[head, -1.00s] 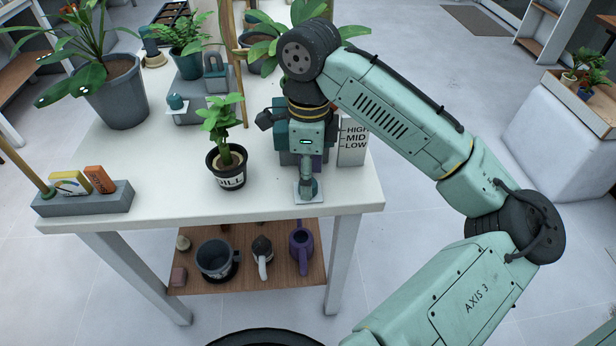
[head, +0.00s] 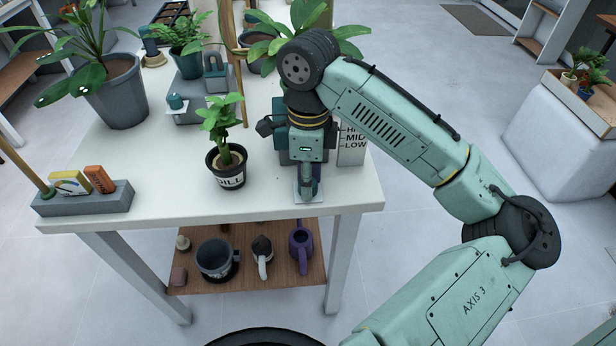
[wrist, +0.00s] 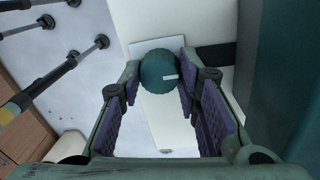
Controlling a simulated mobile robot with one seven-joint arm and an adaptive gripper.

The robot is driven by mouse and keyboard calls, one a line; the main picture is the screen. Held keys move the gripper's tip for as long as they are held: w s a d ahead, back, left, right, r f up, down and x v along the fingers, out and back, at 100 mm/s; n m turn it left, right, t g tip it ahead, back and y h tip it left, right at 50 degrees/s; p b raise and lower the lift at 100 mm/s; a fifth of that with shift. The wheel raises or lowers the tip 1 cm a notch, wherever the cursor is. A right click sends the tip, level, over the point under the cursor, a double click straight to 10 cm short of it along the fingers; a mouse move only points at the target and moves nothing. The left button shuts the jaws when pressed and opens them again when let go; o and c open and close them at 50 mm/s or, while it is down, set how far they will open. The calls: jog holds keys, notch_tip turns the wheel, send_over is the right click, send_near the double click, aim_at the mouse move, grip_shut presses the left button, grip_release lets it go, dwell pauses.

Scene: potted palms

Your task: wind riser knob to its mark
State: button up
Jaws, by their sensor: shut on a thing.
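The riser knob (wrist: 158,72) is a round teal knob with a short white line on its face, pointing right in the wrist view. My gripper (wrist: 160,85) has its purple-padded fingers on both sides of the knob, closed on it. In the head view my gripper (head: 308,182) points down at the front right of the white bench, and its fingers mostly hide the knob. The teal riser body (head: 285,150) stands behind the gripper, largely hidden.
A small potted plant (head: 226,165) stands close left of my gripper. Larger potted plants stand behind. A lower shelf (head: 270,275) carries pots and cans. The bench's front edge is close.

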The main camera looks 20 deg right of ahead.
jog(key=c, duration=0.3)
jog(key=shift+p, duration=0.35)
